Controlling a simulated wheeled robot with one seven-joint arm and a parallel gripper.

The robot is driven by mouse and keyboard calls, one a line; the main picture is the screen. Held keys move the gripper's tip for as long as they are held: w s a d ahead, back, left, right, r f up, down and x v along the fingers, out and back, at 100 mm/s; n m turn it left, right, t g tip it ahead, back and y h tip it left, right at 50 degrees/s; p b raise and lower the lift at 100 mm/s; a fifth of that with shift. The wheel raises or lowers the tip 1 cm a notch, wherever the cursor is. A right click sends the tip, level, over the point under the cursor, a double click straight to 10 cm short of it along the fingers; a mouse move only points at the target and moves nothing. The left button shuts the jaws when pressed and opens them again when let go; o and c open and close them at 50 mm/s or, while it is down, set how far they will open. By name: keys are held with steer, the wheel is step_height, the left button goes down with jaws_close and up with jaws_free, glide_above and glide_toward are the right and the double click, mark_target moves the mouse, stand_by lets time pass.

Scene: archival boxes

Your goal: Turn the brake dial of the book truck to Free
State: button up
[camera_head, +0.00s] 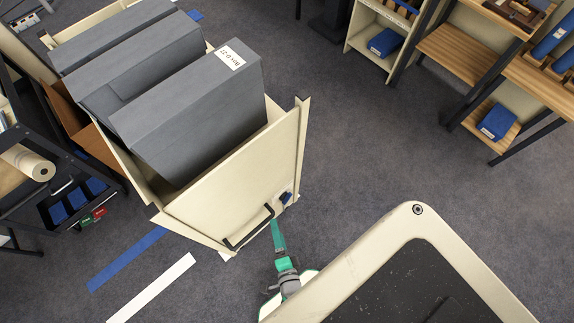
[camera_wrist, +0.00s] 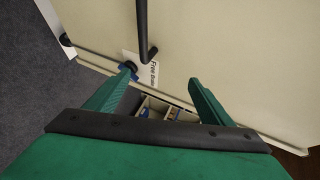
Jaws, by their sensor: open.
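The book truck (camera_head: 225,190) is a cream open cart. Its end panel faces me and carries a black bar handle (camera_head: 250,228), which also shows in the wrist view (camera_wrist: 143,30). The brake dial (camera_head: 285,198) is a small dark blue and black knob low on that panel near its right edge. In the wrist view the dial (camera_wrist: 130,67) sits by a white label (camera_wrist: 152,70) reading "Free" and another word, partly legible. My green gripper (camera_head: 277,228) is open and empty in front of the panel. In the wrist view my gripper (camera_wrist: 160,78) has its left fingertip close by the dial; contact cannot be told. The dial's pointing direction is unclear.
Several grey archival boxes (camera_head: 190,100) stand in the truck. Blue (camera_head: 125,262) and white (camera_head: 150,290) floor strips lie at lower left. A dark shelf rack (camera_head: 60,190) stands left, and wooden shelves (camera_head: 455,50) stand at upper right. Carpet between is clear.

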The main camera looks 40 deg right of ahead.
mark_target(286, 199)
steer(key=w+d+f+m, duration=0.3)
steer(key=d+f, duration=0.1)
steer(key=w+d+f+m+g+h, duration=0.1)
steer(key=w+d+f+m, duration=0.1)
steer(key=w+d+f, duration=0.2)
steer(key=w+d+f+m+g+h, duration=0.1)
steer(key=w+d+f+m, duration=0.2)
steer(key=d+f, duration=0.1)
steer(key=shift+w+f+m, duration=0.25)
steer(key=shift+f+m, duration=0.05)
steer(key=shift+f, duration=0.55)
steer(key=shift+c, duration=0.3)
steer(key=c, duration=1)
